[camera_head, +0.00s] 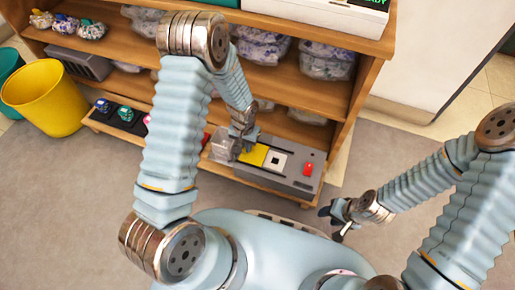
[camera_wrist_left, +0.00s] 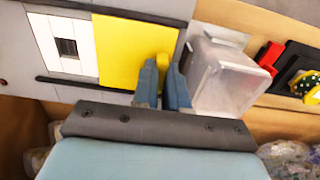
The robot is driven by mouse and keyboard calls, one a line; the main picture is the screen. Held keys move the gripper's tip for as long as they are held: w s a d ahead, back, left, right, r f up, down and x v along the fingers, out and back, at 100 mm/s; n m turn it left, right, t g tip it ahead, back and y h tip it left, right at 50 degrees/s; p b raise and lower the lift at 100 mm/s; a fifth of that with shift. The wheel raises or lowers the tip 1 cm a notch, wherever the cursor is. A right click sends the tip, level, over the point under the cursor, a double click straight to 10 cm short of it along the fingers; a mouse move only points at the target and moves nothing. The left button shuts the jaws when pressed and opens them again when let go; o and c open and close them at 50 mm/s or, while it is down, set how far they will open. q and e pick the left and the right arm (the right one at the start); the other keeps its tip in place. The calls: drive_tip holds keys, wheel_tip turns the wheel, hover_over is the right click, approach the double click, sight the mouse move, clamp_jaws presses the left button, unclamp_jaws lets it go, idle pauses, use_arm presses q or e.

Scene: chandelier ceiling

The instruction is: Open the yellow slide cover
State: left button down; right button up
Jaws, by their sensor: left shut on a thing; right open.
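The yellow slide cover (camera_head: 254,156) is on a grey panel device (camera_head: 292,181) on the lowest shelf. It also shows in the left wrist view (camera_wrist_left: 125,45) as a yellow plate between two dark rails, with a raised yellow knob (camera_wrist_left: 163,61). A white area with a dark-centred square (camera_wrist_left: 67,47) lies exposed beside the cover. My left gripper (camera_head: 243,145) is shut on the knob; its fingers (camera_wrist_left: 163,82) stand at the cover's edge. My right gripper (camera_head: 340,222) is open and empty above the floor, to the right of the shelf.
A clear box (camera_wrist_left: 224,78) stands close beside the cover. A red button (camera_head: 308,169) is on the device's right end. A yellow bin (camera_head: 47,98) stands at left. The carpet (camera_head: 60,210) in front is clear.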

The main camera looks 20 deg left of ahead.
use_arm(q)
drive_tip(key=shift+a, duration=0.1)
drive_tip(key=c, duration=1.2)
unclamp_jaws()
drive_tip(key=shift+o, duration=0.2)
wheel_tip(320, 180, up, 14)
drive_tip(key=p, duration=0.2)
drive_tip(key=shift+p, duration=0.3)
drive_tip(key=shift+f, duration=0.1)
drive_tip(key=s+d+f+n+h+p, duration=0.1)
drive_tip(key=s+d+f+h+p, duration=0.1)
drive_tip(key=s+d, duration=0.3)
drive_tip(key=s+d+f+n+h+p, duration=0.1)
drive_tip(key=s+d+f+p, duration=0.3)
drive_tip(key=s, duration=0.6)
drive_tip(key=shift+s+d+f+t+h+p, duration=0.2)
drive_tip(key=shift+d+t+h+p, duration=0.2)
drive_tip(key=shift+h+p, duration=0.25)
